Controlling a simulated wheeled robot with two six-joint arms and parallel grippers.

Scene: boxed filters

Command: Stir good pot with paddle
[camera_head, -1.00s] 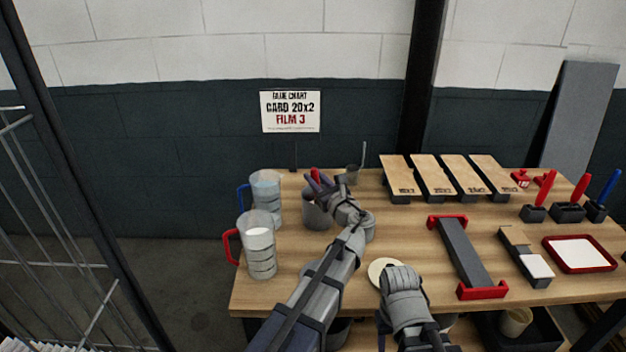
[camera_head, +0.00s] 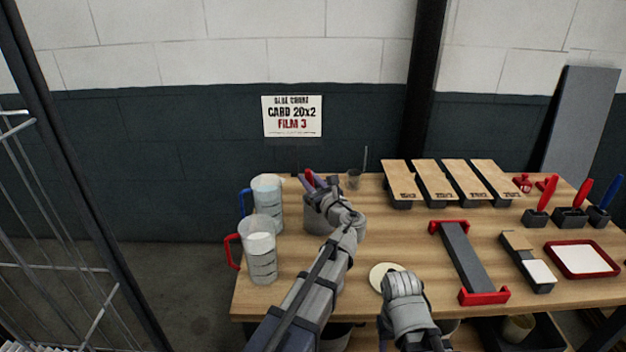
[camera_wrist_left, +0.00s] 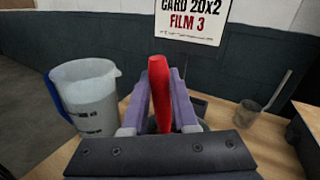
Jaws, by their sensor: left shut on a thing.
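My left gripper (camera_head: 318,184) is shut on the red paddle handle (camera_head: 309,176), which stands nearly upright between the fingers in the left wrist view (camera_wrist_left: 159,92). A grey pot (camera_head: 317,221) is below the gripper, partly covered by my left arm. The paddle's lower end is hidden, so I cannot tell how deep it sits in the pot.
A blue-handled jug (camera_head: 267,203) and a red-handled jug (camera_head: 260,252) stand left of the pot. A small cup with a thin rod (camera_head: 353,180) is behind it. A cream disc (camera_head: 384,275), a grey bar with red ends (camera_head: 466,258) and several labelled boards (camera_head: 432,178) lie rightward.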

